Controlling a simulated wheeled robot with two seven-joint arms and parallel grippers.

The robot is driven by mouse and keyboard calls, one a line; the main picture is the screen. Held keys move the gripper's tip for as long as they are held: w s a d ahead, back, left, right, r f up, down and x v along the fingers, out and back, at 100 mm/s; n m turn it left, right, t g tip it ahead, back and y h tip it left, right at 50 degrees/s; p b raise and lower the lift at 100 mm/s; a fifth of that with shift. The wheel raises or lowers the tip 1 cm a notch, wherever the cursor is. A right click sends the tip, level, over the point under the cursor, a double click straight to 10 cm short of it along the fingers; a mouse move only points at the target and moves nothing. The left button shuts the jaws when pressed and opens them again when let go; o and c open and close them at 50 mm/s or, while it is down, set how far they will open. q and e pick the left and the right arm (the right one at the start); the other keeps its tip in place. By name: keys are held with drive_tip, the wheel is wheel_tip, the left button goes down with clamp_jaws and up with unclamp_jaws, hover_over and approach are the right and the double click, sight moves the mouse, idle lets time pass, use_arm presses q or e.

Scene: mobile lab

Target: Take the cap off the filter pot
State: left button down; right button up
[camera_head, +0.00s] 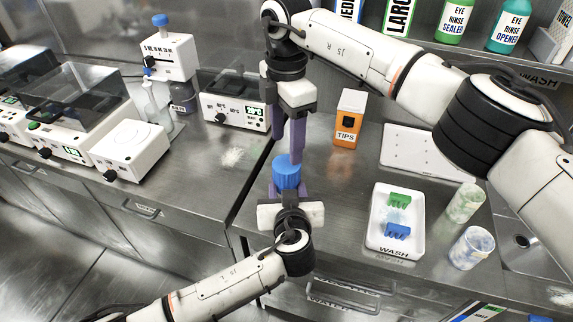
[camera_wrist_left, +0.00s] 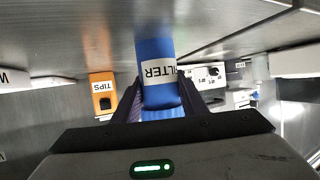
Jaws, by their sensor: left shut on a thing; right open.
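The blue filter pot (camera_head: 287,175) stands upright above the front edge of the middle bench. My left gripper (camera_head: 289,189) reaches in from below and is shut around it. In the left wrist view the pot (camera_wrist_left: 156,52) sits between the dark fingers of the left gripper (camera_wrist_left: 160,103), its FILTER label upside down. Whether a fingertip touches the pot is unclear.
An orange TIPS box (camera_head: 348,119) stands behind and right. A white WASH tray (camera_head: 380,241) holds a green and a blue rack. Two speckled cups (camera_head: 470,248) stand right of it. White instruments (camera_head: 130,150) line the left bench. The bench between pot and tray is clear.

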sight(287, 164)
drive_tip(key=shift+f, duration=4)
